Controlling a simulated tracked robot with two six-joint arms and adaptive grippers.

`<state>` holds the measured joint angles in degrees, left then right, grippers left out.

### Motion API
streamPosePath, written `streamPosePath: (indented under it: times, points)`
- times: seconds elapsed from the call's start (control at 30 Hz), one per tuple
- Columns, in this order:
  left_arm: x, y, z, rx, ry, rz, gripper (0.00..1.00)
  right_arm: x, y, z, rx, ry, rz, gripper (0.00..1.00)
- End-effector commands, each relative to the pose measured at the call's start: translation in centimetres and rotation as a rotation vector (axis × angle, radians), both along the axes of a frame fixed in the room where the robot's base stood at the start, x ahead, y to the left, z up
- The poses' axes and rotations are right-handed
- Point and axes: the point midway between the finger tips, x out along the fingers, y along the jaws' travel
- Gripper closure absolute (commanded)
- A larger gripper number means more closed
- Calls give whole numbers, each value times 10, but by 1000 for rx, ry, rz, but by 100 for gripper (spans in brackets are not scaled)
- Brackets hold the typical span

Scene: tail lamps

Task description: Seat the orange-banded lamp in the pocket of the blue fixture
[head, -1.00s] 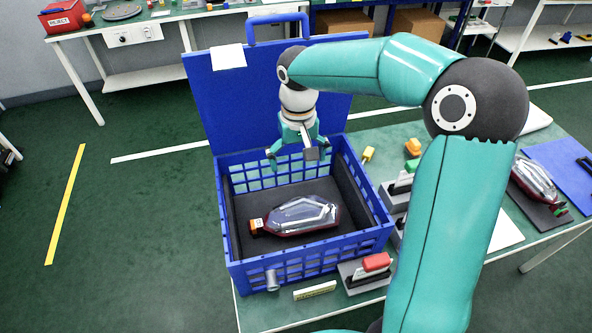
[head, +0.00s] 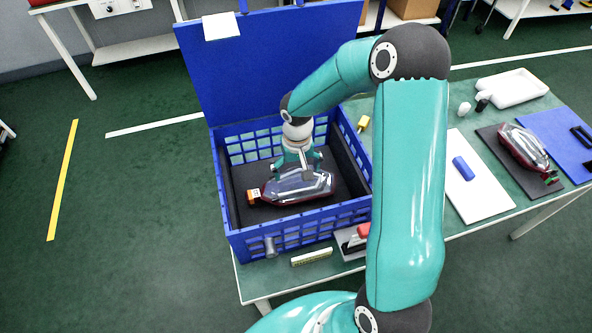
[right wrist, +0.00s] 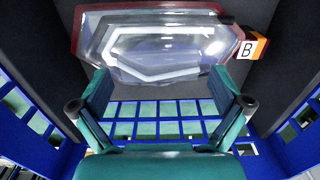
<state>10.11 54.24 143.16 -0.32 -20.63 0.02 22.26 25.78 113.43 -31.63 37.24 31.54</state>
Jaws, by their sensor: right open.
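The orange-banded lamp (head: 291,187), clear with a dark red rim, lies in the blue crate on dark lining. Its orange end with a "B" label points left in the head view; the lamp also shows in the right wrist view (right wrist: 160,42). My right gripper (head: 298,174) is open just above the lamp and hides part of it. In the right wrist view its spread fingers (right wrist: 162,88) hold nothing. A flat blue board (head: 562,132) with a black part lies at the right; I cannot tell if it is the blue fixture, and no pocket shows clearly. My left gripper is out of view.
The blue crate (head: 304,220) has its lid raised behind. A second lamp (head: 523,148) with a green end lies on a dark mat. A white board (head: 478,192) with a blue block and a white tray (head: 512,88) share the table. My right arm crosses the middle.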

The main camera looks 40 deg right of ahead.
Motion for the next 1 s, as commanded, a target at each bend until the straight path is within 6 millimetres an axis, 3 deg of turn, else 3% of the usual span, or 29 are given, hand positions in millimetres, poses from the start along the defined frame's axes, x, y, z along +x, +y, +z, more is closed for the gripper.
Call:
streamPosePath:
  times: [0.37, 1.0]
  points:
    - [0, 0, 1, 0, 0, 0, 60, 0, 0, -7, 0, 0, 0, 0]
    - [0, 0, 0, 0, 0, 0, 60, -2, 1, -10, 4, 8, 1, 100]
